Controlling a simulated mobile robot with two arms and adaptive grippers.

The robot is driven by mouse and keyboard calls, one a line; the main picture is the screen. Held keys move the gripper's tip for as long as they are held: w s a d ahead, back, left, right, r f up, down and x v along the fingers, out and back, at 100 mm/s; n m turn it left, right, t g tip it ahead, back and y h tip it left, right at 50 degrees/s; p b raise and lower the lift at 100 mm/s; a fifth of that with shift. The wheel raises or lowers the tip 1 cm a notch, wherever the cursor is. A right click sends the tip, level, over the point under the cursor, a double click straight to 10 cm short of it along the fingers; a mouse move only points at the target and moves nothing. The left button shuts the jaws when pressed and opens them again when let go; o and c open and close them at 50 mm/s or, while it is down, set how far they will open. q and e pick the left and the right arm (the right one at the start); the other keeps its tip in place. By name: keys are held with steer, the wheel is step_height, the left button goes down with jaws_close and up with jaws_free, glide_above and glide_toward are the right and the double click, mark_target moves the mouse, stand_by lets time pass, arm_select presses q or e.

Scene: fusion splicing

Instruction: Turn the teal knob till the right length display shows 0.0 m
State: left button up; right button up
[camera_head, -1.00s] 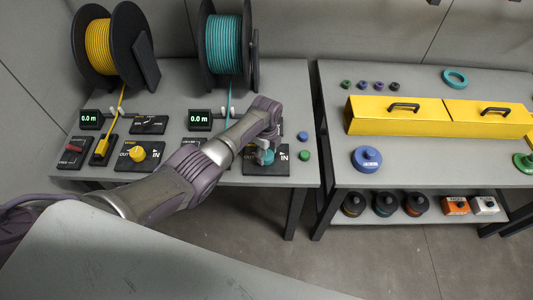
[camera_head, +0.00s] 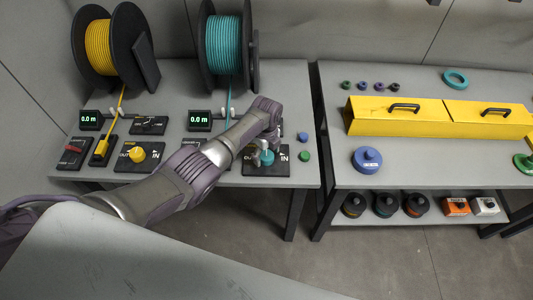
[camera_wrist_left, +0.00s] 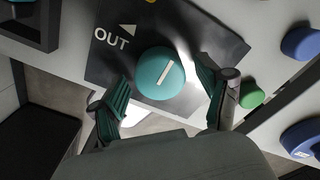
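The teal knob (camera_head: 266,158) sits on a black plate (camera_head: 283,170) marked OUT and IN. In the left wrist view the knob (camera_wrist_left: 160,73) shows a white line running from lower left to upper right. The right length display (camera_head: 199,119) reads 0.0 m. My left gripper (camera_head: 264,152) is at the knob. In the left wrist view my left gripper (camera_wrist_left: 166,100) is open, its fingers spread on either side of the knob with gaps between. My right gripper is not in view.
A yellow knob (camera_head: 137,154) and a left display (camera_head: 90,119) are on the same table. Yellow (camera_head: 97,47) and teal (camera_head: 223,45) spools stand behind. Blue (camera_head: 303,136) and green (camera_head: 304,155) buttons lie right of the teal knob's plate.

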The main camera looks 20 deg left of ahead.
mark_target(266, 155)
arm_select(q)
step_height(266, 155, up, 12)
stand_by(0.7)
stand_by(0.4)
